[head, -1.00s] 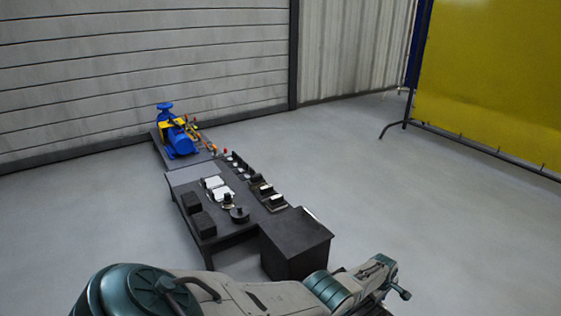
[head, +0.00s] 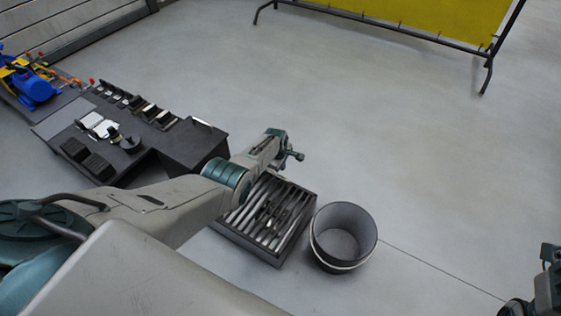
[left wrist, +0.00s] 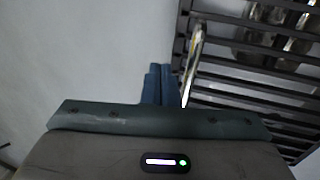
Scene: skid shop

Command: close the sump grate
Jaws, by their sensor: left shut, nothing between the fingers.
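The sump grate (head: 292,229) is a dark frame with parallel metal bars, low on the floor right of the bench in the head view. My left arm covers its far left part. I cannot tell how far its lid is tilted. In the left wrist view the grate's bars (left wrist: 250,98) fill the right side, with shiny metal shapes behind them and a curved bright bar (left wrist: 194,62) at its edge. My left gripper (head: 299,156) is shut and empty, above the grate's far side. Its blue fingers (left wrist: 161,84) show beside the bright bar; contact is unclear. My right gripper (head: 540,288) is partly cut off at the lower right.
A dark round open bin (head: 343,260) stands close to the right of the grate. A black bench (head: 180,148) with small parts is at left, with a blue pump (head: 34,90) beyond. A yellow screen (head: 430,20) stands at the back. The floor at right is clear.

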